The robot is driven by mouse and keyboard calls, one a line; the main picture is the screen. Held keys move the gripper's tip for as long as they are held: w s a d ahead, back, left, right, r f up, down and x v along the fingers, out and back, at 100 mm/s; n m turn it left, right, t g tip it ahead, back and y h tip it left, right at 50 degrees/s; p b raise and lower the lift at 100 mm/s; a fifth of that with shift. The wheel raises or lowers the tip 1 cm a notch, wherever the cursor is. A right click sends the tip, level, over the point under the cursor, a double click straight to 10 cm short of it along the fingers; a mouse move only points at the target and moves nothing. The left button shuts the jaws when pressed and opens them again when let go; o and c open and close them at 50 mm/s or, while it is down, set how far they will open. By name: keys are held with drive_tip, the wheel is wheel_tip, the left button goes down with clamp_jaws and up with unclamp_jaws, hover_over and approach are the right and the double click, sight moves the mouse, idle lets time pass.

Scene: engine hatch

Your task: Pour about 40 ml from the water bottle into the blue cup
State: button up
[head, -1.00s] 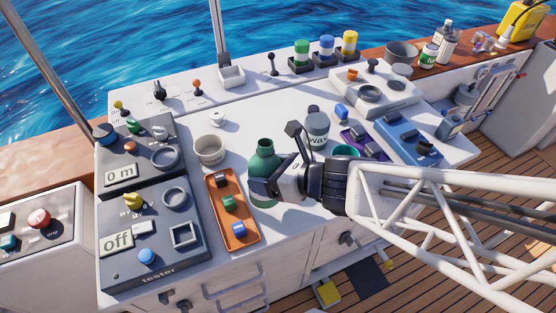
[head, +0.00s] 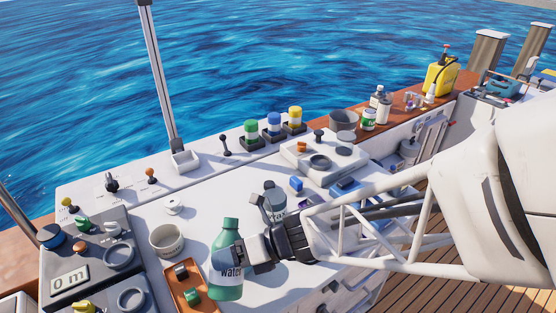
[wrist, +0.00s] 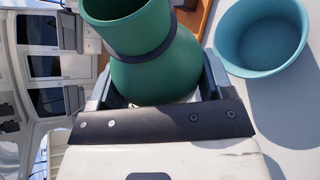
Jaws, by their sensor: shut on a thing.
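The green water bottle (head: 229,240), with a "Water" label, is upright near the front of the white counter. My gripper (head: 244,254) is shut around its body from the right. In the wrist view the bottle (wrist: 152,75) stands between the fingers, its wide top towards the camera. I cannot tell whether its base touches the counter. The blue cup (wrist: 262,35) shows in the wrist view as a teal, open cup to the right of the bottle and apart from it. I do not make out the cup in the head view, where my arm covers part of the counter.
An orange tray (head: 172,274) with small blocks lies left of the bottle, and a pale cup (head: 166,241) stands behind it. A grey labelled container (head: 275,204) stands behind my gripper. Control panels (head: 85,258) fill the left. The counter's middle is fairly clear.

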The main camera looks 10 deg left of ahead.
sight(241, 271)
drive_tip(key=shift+s+f+m+g, duration=0.4)
drive_tip(key=shift+f+m+g, duration=0.15)
drive_tip(key=shift+m+g, duration=0.4)
drive_tip(key=shift+s+r+m+g, duration=0.1)
drive_tip(key=shift+r+m+g, duration=0.15)
drive_tip(key=shift+m+g, duration=0.3)
drive_tip(key=shift+s+f+m+g, duration=0.2)
drive_tip(key=shift+f+m+g, duration=0.2)
drive_tip(key=shift+f+m, duration=0.4)
drive_tip(key=shift+r+m+g+y, duration=0.4)
drive_tip(key=shift+r+m, duration=0.1)
drive_tip(key=shift+s, duration=0.1)
drive_tip(key=shift+s, duration=0.9)
drive_tip(key=shift+s+f+m, duration=0.1)
drive_tip(key=shift+s+m, duration=0.05)
drive_tip(key=shift+m, duration=0.15)
